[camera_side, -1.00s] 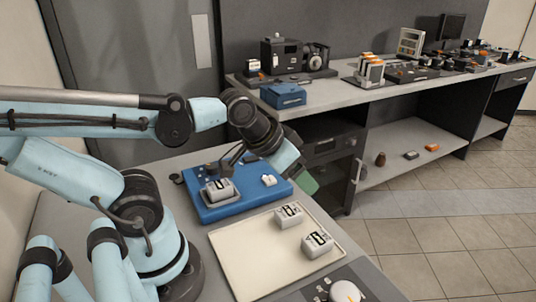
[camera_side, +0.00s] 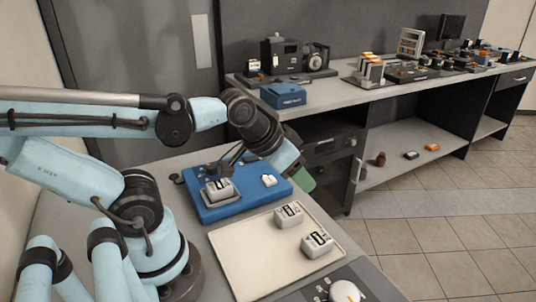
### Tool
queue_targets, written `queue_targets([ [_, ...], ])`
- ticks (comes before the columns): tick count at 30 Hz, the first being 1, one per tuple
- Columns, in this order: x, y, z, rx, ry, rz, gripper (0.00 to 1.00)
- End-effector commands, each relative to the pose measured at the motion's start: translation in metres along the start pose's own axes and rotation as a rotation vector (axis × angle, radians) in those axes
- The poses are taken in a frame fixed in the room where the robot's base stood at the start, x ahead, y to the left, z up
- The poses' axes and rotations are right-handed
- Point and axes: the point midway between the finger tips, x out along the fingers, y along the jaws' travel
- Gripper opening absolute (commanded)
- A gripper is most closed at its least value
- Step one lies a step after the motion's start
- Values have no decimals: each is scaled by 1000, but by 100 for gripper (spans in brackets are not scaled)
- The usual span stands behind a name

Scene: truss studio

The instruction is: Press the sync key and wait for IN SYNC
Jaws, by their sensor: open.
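A blue base (camera_side: 240,204) lies on the near bench. A grey-white box with a dark-marked face (camera_side: 219,190) sits on its left part, and a small white piece (camera_side: 268,180) sits on its right part. I cannot tell which part is the sync key, and no IN SYNC reading is legible. My arm reaches over from the left, and its wrist is above the base's back right. My gripper (camera_side: 229,160) appears as small dark parts over the back of the base. It is open, but its fingertips are hard to make out, and I cannot tell whether they touch anything.
A cream tray (camera_side: 250,262) in front holds two more marked boxes (camera_side: 288,214) (camera_side: 317,244). A dark panel with a white knob (camera_side: 345,292) stands at the front edge. A long bench (camera_side: 385,92) behind carries a blue case (camera_side: 283,96) and other gear.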

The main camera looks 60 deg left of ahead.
Motion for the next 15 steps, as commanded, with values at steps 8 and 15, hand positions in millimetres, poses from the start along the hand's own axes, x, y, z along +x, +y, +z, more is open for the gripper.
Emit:
queue_targets([
  [8,0,0,0,0,0,0,10],
  [15,0,0,0,0,0,0,0],
])
